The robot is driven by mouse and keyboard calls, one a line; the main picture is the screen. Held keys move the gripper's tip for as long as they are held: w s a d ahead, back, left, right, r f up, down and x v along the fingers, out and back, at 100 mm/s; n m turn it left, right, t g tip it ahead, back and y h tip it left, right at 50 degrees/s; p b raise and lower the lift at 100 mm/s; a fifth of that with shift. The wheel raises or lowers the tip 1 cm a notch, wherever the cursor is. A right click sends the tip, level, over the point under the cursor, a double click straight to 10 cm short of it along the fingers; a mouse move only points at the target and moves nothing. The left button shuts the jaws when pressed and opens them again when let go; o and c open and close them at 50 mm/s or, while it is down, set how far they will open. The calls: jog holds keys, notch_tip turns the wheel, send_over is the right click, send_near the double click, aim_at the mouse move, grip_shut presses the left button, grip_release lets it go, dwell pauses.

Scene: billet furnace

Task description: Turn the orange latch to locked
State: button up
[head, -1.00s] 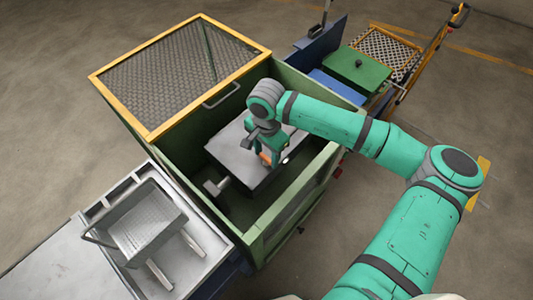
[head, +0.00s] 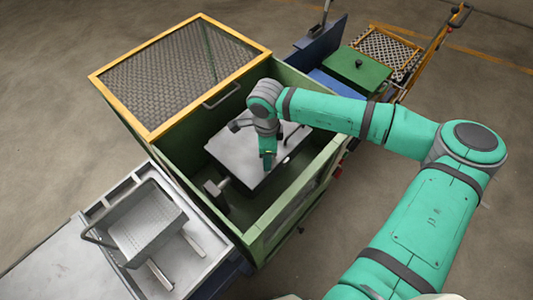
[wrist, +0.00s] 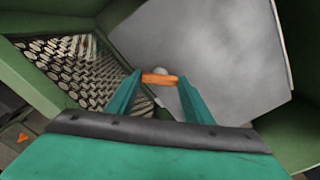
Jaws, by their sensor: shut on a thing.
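The orange latch (wrist: 160,79) shows in the wrist view as a short bar between my two teal fingers, on the grey plate (wrist: 215,50). My gripper (head: 268,160) is shut on the latch. In the head view it reaches down inside the green box (head: 215,195) over the front right part of the grey plate (head: 235,150), and it hides the latch there. A small pale round part sits just behind the latch in the wrist view. I cannot tell from these frames which position counts as locked.
The yellow-framed mesh cover (head: 180,75) stands open at the box's left. The box walls rise close around my gripper. A grey tray (head: 145,225) is at the front left. A green lid (head: 357,65) and a perforated orange-framed plate (head: 390,50) lie at the back right.

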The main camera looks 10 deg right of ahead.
jog(key=m, duration=0.4)
jog(key=shift+m, duration=2.5)
jog(key=o, duration=1.1)
jog(key=shift+c, duration=0.2)
notch_tip(320, 180, up, 11)
jog(key=shift+f, duration=0.1)
